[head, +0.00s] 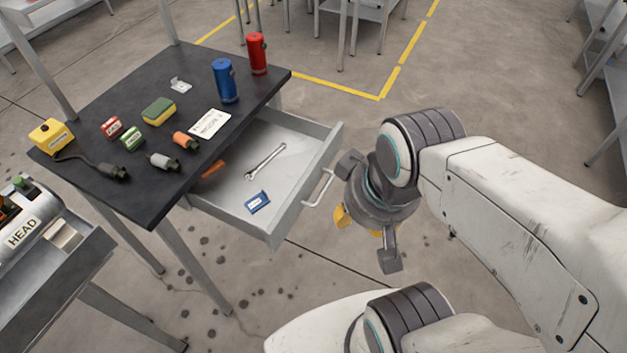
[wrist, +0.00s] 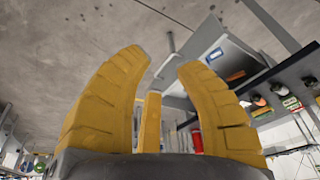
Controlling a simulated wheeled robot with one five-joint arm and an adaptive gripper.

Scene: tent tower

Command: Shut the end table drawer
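The end table (head: 125,75) has a dark top, and its grey drawer (head: 312,160) is pulled well out towards my arm. A pale bar handle (head: 319,188) is on the drawer's front. The drawer holds a wrench (head: 265,161), a blue card-like item (head: 257,202) and an orange-handled item (head: 213,169). My gripper (head: 359,224) is just right of the handle and seems apart from it. In the wrist view its yellow fingers are spread with nothing between them, and the drawer (wrist: 238,55) shows beyond them. My wrist partly hides the fingers in the head view.
A blue cylinder (head: 225,81), a red cylinder (head: 257,53) and several small items stand on the tabletop. Another grey table (head: 60,280) is at lower left. Concrete floor with a yellow line (head: 335,87) lies open behind the drawer.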

